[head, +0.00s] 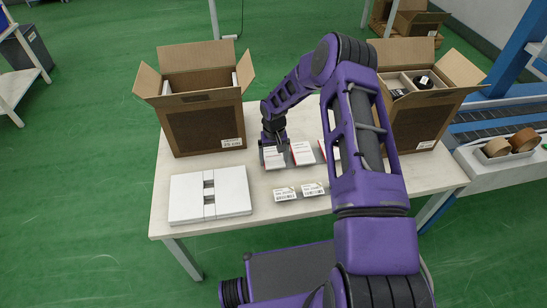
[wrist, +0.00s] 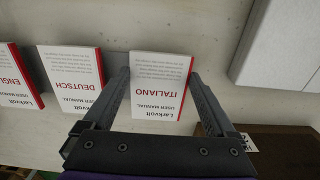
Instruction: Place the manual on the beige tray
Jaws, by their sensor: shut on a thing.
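The Italian user manual (wrist: 159,82), white with a red spine edge, lies between my fingers in the wrist view. My gripper (wrist: 159,76) is shut on it, one finger along each side. In the head view my gripper (head: 272,150) is over this manual (head: 275,162), at the left end of the manual row on the table. I cannot tell whether the manual is lifted. A pale tray (head: 482,162) with tape rolls stands at the right; I cannot tell for sure that it is the beige tray.
The German (wrist: 72,78) and English (wrist: 17,78) manuals lie alongside. An open carton (head: 205,125) stands at the back left and another (head: 418,122) at the right. White flat packaging (head: 185,198) lies front left.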

